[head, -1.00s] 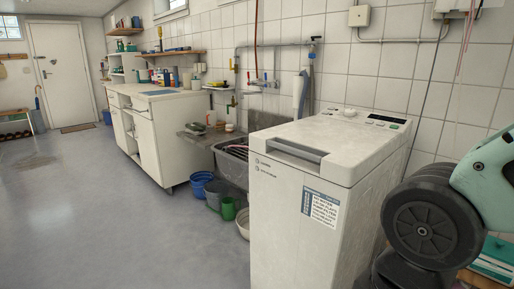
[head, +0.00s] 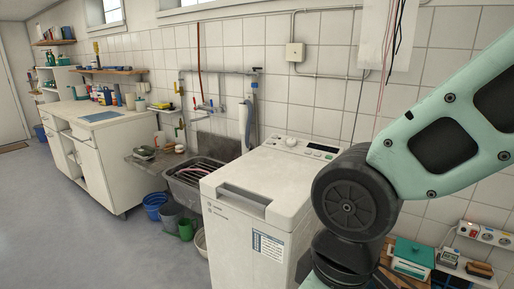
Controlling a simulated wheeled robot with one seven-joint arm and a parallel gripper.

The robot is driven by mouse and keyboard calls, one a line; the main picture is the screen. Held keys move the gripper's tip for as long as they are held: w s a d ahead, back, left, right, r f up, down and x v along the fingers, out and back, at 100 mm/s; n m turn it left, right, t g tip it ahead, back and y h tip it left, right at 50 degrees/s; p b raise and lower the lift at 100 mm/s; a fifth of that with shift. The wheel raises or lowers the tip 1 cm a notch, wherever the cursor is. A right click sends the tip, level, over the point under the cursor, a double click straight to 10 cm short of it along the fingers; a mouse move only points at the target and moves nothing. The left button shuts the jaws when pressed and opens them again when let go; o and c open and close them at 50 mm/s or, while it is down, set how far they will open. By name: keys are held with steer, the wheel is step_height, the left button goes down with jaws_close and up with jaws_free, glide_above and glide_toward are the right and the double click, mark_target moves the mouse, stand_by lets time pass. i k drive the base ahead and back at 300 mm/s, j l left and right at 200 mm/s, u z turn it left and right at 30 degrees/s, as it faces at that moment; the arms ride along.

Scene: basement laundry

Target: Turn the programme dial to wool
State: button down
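A white top-loading washing machine (head: 255,196) stands against the tiled wall in the middle of the head view. Its control panel is at the back of the top. A round white dial (head: 291,142) stands on the left part of that panel, with a dark display (head: 317,147) to its right. The dial's markings are too small to read, so I cannot tell its setting. My arm fills the right side and covers part of the machine's right side. My gripper is not in view.
A sink (head: 185,190) and several buckets, one blue (head: 155,206), are left of the machine. A white cabinet (head: 100,165) stands farther left. A low table with a teal box (head: 413,252) is at the lower right. The floor at left is clear.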

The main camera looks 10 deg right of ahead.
mark_target(291, 142)
steer(key=i+l+u, duration=0.15)
steer(key=i, duration=0.3)
steer(key=i+l+u, duration=0.15)
steer(key=i, duration=0.3)
steer(key=i+l+u, duration=0.15)
steer(key=i, duration=0.3)
